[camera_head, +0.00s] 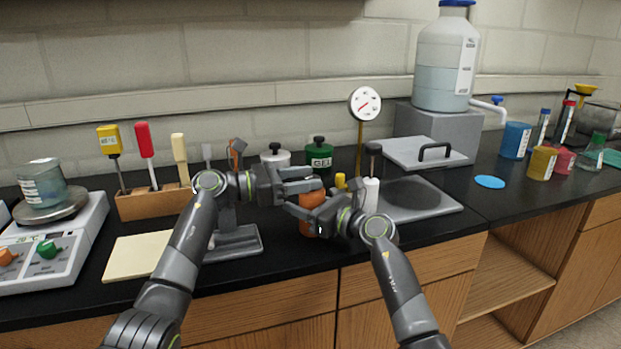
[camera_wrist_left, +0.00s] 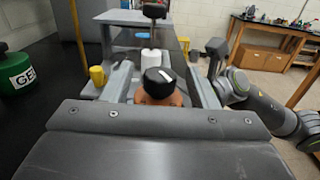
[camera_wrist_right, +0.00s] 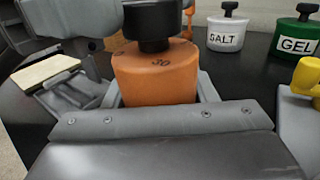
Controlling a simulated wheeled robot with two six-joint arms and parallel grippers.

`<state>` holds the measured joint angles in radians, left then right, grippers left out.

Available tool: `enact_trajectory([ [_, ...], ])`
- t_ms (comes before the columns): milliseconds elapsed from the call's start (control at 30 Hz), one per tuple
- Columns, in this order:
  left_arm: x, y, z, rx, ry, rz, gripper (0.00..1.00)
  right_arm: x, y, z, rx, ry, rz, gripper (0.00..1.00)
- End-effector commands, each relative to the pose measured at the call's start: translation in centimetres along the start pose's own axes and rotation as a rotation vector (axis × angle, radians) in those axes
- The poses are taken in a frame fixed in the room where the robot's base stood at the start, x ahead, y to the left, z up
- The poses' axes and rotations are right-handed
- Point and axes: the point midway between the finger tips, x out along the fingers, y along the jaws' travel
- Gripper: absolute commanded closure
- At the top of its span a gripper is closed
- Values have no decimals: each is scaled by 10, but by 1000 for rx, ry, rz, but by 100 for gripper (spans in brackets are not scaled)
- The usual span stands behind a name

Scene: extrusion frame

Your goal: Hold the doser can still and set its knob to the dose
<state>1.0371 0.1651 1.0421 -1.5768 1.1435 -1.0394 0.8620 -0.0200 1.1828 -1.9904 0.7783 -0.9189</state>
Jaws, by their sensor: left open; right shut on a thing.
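The doser can is an orange can (camera_head: 308,229) near the front of the black counter, partly hidden by both grippers in the head view. In the right wrist view, the can (camera_wrist_right: 155,75) shows a dark "30" on its upper side. My right gripper (camera_head: 298,212) is shut around the can's body. The black knob (camera_wrist_left: 158,80) on top carries a white mark, seen in the left wrist view; it also shows in the right wrist view (camera_wrist_right: 152,25). My left gripper (camera_head: 314,183) is open, level with the knob, with one finger on each side; contact is unclear.
Behind stand a SALT jar (camera_wrist_right: 226,32) and a green GEL jar (camera_head: 319,157). A small yellow item (camera_wrist_left: 97,76) and a white cylinder (camera_head: 371,193) stand close to the right of the can. A dial gauge (camera_head: 365,104) rises behind. A cream pad (camera_head: 138,256) lies left.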

Motion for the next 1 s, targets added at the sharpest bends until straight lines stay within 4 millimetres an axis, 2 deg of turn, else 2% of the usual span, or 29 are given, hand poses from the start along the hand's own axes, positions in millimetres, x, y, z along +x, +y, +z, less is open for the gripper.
enact_trajectory([
  [200, -49, 1, -2, 0, 3, 4, 47, 0, 0, 0, 0, 1, -1, 75],
  [433, -89, 1, -2, -1, 3, 3, 47, 0, 0, 0, 0, 1, 0, 75],
  [600, -102, 0, -1, -1, 1, 2, 47, 0, 0, 0, 0, 1, 0, 75],
  [1000, -106, 2, 0, 3, 4, 9, 47, 0, 0, 0, 0, 1, 0, 75],
])
